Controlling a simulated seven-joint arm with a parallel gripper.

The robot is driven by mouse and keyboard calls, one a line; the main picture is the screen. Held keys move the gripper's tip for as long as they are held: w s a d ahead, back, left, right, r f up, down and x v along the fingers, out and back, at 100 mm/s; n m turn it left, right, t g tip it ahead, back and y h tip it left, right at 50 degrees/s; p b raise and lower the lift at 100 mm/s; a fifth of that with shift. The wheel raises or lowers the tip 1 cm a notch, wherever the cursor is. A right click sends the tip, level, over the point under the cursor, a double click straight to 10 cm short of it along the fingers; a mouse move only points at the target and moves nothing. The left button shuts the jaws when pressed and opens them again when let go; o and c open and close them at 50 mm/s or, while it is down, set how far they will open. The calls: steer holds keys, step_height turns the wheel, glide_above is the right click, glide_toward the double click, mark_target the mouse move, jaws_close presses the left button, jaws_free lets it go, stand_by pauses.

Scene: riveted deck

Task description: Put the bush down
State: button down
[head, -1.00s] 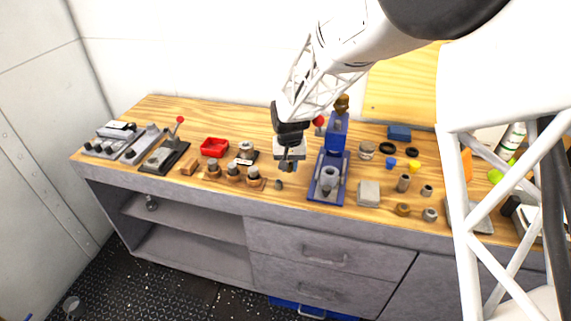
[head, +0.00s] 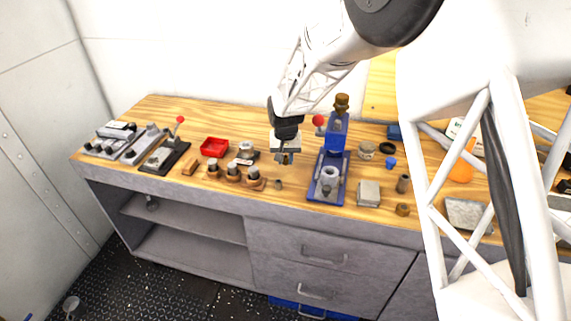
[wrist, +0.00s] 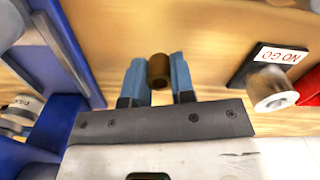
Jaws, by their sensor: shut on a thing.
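The bush (wrist: 159,70) is a short brown-bronze ring, seen in the wrist view between my two blue fingertips. My gripper (wrist: 158,78) is shut on it. In the head view my gripper (head: 284,158) is over the bench, left of the blue press; the bush cannot be made out there. How far the bush is above the wood is hard to tell.
The blue press (head: 329,178) stands close to the right of my gripper. To the left are a NO GO gauge (wrist: 280,54), a red tray (head: 214,147) and a wooden rack with several grey-topped pieces (head: 233,175). A small grey piece (head: 278,184) lies in front.

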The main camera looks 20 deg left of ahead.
mark_target(286, 157)
steer(key=shift+f, duration=1.3)
steer(key=shift+f, duration=0.1)
steer(key=c, duration=1)
jaws_free()
steer(key=shift+o, duration=0.2)
step_height(286, 157, up, 12)
steer(key=shift+r, duration=0.1)
steer(key=shift+s, duration=0.15)
